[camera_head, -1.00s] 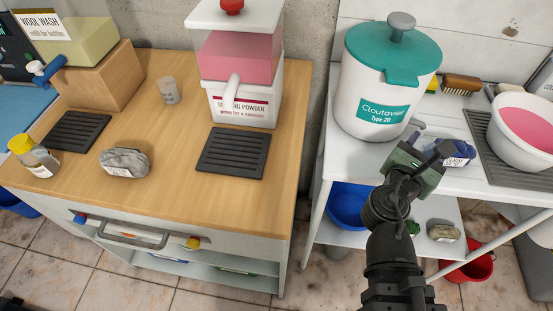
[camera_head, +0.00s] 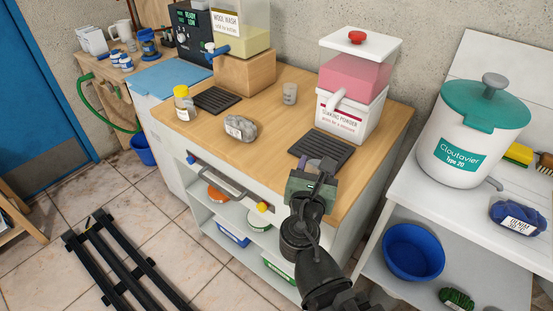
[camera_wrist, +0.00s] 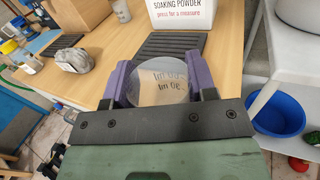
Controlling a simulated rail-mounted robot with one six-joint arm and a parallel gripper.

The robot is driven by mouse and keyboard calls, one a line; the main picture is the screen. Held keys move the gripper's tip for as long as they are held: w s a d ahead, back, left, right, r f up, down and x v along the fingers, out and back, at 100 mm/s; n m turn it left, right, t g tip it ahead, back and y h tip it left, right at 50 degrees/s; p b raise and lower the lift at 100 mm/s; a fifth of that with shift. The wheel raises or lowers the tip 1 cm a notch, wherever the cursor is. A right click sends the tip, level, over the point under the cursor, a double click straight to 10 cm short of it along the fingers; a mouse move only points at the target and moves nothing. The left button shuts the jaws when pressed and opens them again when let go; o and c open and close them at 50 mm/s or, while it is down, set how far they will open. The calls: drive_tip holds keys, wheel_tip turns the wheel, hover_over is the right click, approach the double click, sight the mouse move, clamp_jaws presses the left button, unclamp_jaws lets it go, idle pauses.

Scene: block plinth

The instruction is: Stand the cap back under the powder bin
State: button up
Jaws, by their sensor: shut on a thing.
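A translucent round cap (camera_wrist: 162,72) with dark printed text is between the two purple fingers of my gripper (camera_wrist: 158,85) in the wrist view; the gripper is shut on it. In the head view my gripper (camera_head: 318,172) is over the front right part of the wooden counter, and the cap is hard to make out there. The powder bin (camera_head: 345,118), white with pink powder and a red knob, stands behind the gripper. Its spout (camera_head: 337,100) points forward, with a black slatted tray (camera_head: 325,148) on the counter in front of it. The cap is apart from the bin.
A small translucent cup (camera_head: 290,94), a grey bundle (camera_head: 240,128) and a yellow-capped jar (camera_head: 184,104) stand on the wooden counter (camera_head: 268,98). A wool wash dispenser (camera_head: 240,35) is behind. A white teal-lidded bin (camera_head: 455,140) stands on the right counter. A gap separates the counters.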

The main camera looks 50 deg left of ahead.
drive_tip(key=shift+s+a, duration=0.1)
drive_tip(key=shift+s, duration=0.05)
drive_tip(key=shift+w+a, duration=0.2)
drive_tip(key=shift+w, duration=0.1)
drive_tip(key=x, duration=1.7)
drive_tip(key=shift+w+a, duration=0.15)
drive_tip(key=shift+w, duration=0.15)
wheel_tip(320, 180, down, 4)
drive_tip(key=b, duration=0.4)
drive_tip(key=shift+f, duration=0.1)
drive_tip(key=shift+r, duration=0.3)
drive_tip(key=shift+f, duration=0.25)
drive_tip(key=o, duration=0.9)
drive_tip(key=shift+r, duration=0.1)
